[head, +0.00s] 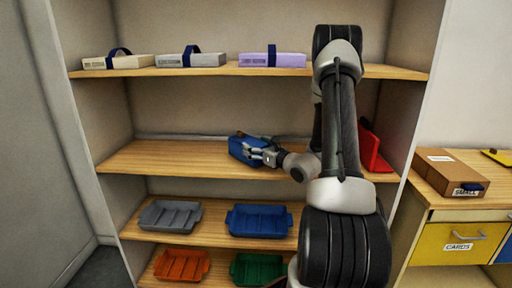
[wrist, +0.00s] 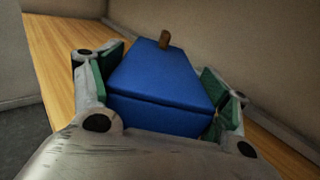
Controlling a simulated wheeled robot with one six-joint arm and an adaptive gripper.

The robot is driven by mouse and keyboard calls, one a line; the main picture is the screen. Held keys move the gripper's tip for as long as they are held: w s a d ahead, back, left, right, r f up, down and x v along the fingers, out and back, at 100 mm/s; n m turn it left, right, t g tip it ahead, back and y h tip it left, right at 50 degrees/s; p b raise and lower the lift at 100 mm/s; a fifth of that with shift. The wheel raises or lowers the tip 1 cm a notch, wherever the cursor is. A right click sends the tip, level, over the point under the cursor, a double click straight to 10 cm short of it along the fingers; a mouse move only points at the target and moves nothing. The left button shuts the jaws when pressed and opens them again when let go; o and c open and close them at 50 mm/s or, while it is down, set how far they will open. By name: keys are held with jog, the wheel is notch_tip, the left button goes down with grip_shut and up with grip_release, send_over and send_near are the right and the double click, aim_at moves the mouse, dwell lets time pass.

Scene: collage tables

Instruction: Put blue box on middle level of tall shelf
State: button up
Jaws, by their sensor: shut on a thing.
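The blue box (head: 244,149) is on or just above the middle level (head: 170,157) of the tall shelf; I cannot tell whether it touches the board. It has a small brown knob on top. My gripper (head: 268,155) is shut on its near end, with a finger on each side. In the wrist view the blue box (wrist: 160,85) fills the space between the green-padded fingers of my gripper (wrist: 163,100), and wooden board shows to its left and right.
A red thing (head: 372,148) stands on the same level at the right, partly behind my arm. Boxes with blue straps (head: 271,59) sit on the level above. Grey (head: 170,216) and blue trays (head: 260,221) sit below. The middle level's left part is clear.

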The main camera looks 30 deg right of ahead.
jog(key=shift+f, duration=0.55)
jog(key=o, duration=1.2)
jog(key=shift+s, duration=0.1)
